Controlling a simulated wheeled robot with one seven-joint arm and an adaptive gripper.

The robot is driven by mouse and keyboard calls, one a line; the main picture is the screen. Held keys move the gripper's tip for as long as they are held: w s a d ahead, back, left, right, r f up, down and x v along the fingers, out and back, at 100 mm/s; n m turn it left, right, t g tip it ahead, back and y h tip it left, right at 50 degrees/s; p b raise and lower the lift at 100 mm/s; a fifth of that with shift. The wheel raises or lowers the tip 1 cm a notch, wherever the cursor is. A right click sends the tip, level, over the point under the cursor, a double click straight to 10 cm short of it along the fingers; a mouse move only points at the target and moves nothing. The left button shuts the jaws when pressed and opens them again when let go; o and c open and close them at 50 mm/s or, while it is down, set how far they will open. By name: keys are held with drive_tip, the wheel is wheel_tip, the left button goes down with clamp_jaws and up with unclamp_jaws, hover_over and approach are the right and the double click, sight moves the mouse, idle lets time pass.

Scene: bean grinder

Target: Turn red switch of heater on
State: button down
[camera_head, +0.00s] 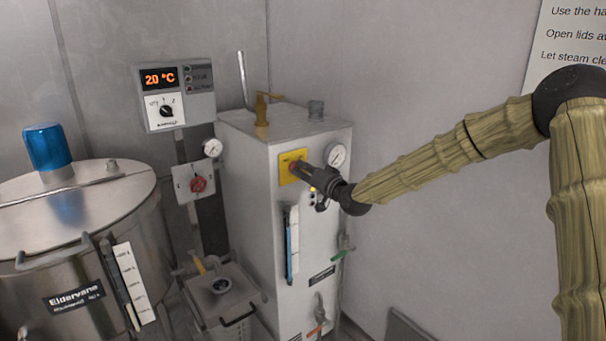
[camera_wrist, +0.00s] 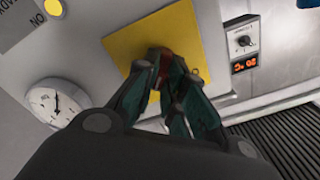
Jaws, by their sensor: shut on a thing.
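The heater (camera_head: 268,210) is a tall pale metal cabinet in the middle of the head view. A yellow plate (camera_head: 287,172) is on its upper front and also fills the middle of the wrist view (camera_wrist: 120,50). The red switch (camera_wrist: 159,62) shows as a small dark red piece between my fingertips at the plate. My gripper (camera_head: 299,168) reaches the plate from the right, and its fingers (camera_wrist: 160,70) are shut on the switch. The fingers hide most of the switch, and its angle cannot be told.
A gauge (camera_head: 336,156) sits right of the plate, close to my gripper. A control box (camera_head: 174,94) reading 20 °C and a red knob (camera_head: 198,184) are to the left. A steel vat (camera_head: 80,240) stands at the far left. A yellow lamp (camera_wrist: 54,7) shows in the wrist view.

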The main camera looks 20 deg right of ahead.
drive_tip(key=shift+d+m, duration=0.1)
drive_tip(key=shift+m, duration=0.5)
drive_tip(key=c, duration=1.5)
unclamp_jaws()
drive_tip(key=v, duration=1.2)
